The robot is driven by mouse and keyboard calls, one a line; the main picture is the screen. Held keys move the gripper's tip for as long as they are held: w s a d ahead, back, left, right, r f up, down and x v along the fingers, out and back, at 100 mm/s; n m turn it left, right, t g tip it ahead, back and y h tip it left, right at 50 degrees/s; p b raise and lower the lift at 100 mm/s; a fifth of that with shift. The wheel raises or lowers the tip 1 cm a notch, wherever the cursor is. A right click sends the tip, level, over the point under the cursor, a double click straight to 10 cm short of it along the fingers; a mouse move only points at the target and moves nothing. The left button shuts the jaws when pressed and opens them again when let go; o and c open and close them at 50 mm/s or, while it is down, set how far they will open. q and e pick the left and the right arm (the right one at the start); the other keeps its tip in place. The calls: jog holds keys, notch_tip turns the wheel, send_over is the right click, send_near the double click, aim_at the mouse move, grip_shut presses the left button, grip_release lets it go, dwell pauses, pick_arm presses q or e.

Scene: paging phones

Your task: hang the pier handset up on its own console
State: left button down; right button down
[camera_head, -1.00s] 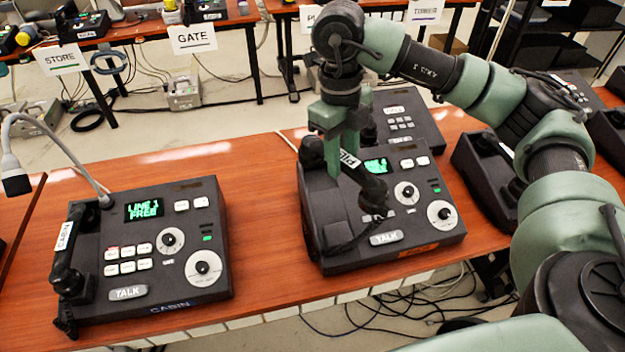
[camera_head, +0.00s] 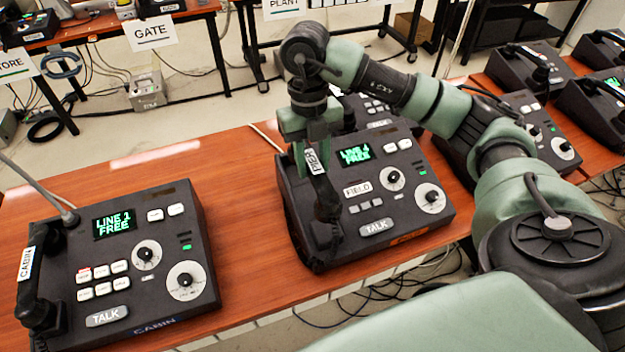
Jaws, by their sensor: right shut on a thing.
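My right gripper (camera_head: 309,150) is shut on the black pier handset (camera_head: 325,194), whose white label shows near the jaws. The handset lies lengthwise over the left, cradle side of the middle console (camera_head: 412,163). Its lower end is close to the cradle; I cannot tell whether it touches or is seated. The console has a lit green display, two dials, a TALK key and an orange tag on its front edge, too small to read. The gripper and handset hide most of its cradle. My left gripper is not in view.
The cabin console (camera_head: 150,210) stands to the left with its own handset (camera_head: 38,280) in its cradle. Another console sits close behind the middle one, and several stand at the right. Bare wooden table (camera_head: 235,190) lies between the cabin and middle consoles.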

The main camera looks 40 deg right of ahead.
aim_at(310, 156)
jog(key=shift+f, duration=2.65)
jog(key=shift+f, duration=0.2)
jog(key=c, duration=1)
grip_release()
jog(key=shift+r, duration=0.1)
jog(key=shift+r, duration=0.1)
jog(key=r, duration=0.4)
jog(key=w+r, duration=0.1)
jog(key=r, duration=0.7)
jog(key=shift+w+d, duration=0.15)
jog(key=shift+w, duration=0.05)
